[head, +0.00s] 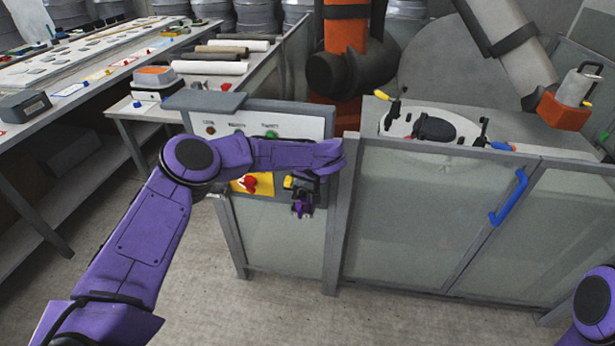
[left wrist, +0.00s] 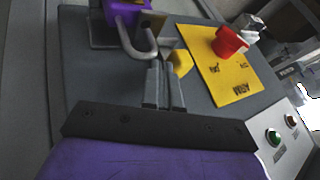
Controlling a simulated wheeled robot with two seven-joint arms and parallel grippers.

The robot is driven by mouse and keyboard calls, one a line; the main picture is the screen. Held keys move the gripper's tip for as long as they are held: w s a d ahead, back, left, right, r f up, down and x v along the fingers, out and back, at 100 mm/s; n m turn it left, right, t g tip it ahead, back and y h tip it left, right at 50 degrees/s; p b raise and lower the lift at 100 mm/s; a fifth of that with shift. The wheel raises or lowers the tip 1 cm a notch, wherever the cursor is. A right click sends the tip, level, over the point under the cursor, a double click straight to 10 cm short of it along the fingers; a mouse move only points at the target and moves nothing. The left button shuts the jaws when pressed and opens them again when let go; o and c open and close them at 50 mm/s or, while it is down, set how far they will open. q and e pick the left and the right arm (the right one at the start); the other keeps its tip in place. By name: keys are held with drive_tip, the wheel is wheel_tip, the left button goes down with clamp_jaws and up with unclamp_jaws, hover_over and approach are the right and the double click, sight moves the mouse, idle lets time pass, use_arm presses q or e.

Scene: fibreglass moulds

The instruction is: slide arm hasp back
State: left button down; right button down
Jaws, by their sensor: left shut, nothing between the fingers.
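The yellow ARM plate (left wrist: 218,75), with a red rotary knob (left wrist: 230,41), is on a grey panel; it also shows in the head view (head: 262,182). Beside it in the left wrist view is a small grey hasp part with a yellow knob (left wrist: 180,63). A purple padlock (left wrist: 126,10) with a grey shackle hangs there, also in the head view (head: 303,209). My left gripper (left wrist: 163,72) is shut and empty, its fingertips close beside the yellow knob; I cannot tell whether they touch. In the head view my arm partly hides this spot.
The control panel (head: 300,124) has several indicator lights above the plate. To its right stands a fenced cell door (head: 410,215) with a blue handle (head: 509,198). A workbench (head: 60,100) with parts is at left. The floor in front is clear.

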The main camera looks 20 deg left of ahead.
use_arm(q)
drive_tip(key=shift+w, duration=0.1)
drive_tip(key=a+p, duration=0.1)
drive_tip(key=a, duration=0.1)
drive_tip(key=s+a+p, duration=0.1)
drive_tip(key=a+p, duration=0.1)
drive_tip(key=a, duration=0.1)
drive_tip(key=shift+s+r, duration=0.15)
drive_tip(key=shift+s+a, duration=0.1)
drive_tip(key=shift+a, duration=0.1)
